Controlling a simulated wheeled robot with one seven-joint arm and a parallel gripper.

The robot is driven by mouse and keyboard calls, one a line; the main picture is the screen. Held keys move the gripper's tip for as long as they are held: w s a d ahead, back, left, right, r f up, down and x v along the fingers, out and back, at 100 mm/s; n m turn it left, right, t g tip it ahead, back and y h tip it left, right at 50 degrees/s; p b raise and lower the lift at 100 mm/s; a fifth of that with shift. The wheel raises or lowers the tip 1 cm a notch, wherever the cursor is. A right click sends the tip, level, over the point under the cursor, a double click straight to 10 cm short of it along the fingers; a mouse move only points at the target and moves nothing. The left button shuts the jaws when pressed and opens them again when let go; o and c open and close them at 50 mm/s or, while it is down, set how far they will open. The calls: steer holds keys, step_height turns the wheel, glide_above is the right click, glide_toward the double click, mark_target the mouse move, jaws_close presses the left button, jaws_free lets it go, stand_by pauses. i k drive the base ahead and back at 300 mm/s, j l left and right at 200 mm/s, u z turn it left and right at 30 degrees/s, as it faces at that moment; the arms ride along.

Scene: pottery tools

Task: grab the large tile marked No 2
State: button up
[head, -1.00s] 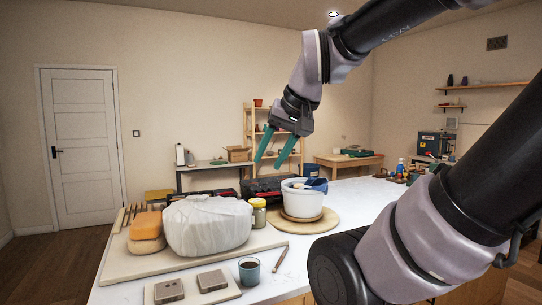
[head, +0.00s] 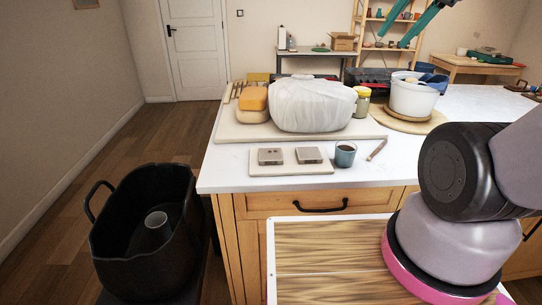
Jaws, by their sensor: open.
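Two grey-brown square tiles, a left one (head: 271,156) and a right one (head: 309,155), lie side by side on a pale board (head: 291,169) near the counter's front edge. They look similar in size, and any marking is too small to read, so I cannot tell which is No 2. My gripper (head: 390,42) shows only its teal fingers at the top right. It is open and empty, raised in the air, well apart from the tiles.
Behind the tiles are a white wrapped lump (head: 311,104), orange sponges (head: 253,104) and a jar (head: 362,101). A blue cup (head: 345,154) and a thin tool (head: 377,149) lie right of them. A white bucket (head: 413,97) stands farther right. A black tub (head: 147,235) is at left.

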mark_target(266, 157)
steer(key=k+j+z, duration=0.1)
steer(key=j, duration=0.7)
steer(key=k+j+z, duration=0.15)
steer(key=j, duration=0.25)
steer(key=k+j, duration=0.1)
steer(key=j, duration=0.3)
steer(key=k+j+z, duration=0.15)
steer(key=j, duration=0.25)
steer(key=k+j, duration=0.1)
steer(key=j, duration=0.3)
steer(key=j+z, duration=0.1)
steer(key=j, duration=0.35)
steer(key=k+j+z, duration=0.1)
steer(key=j, duration=0.3)
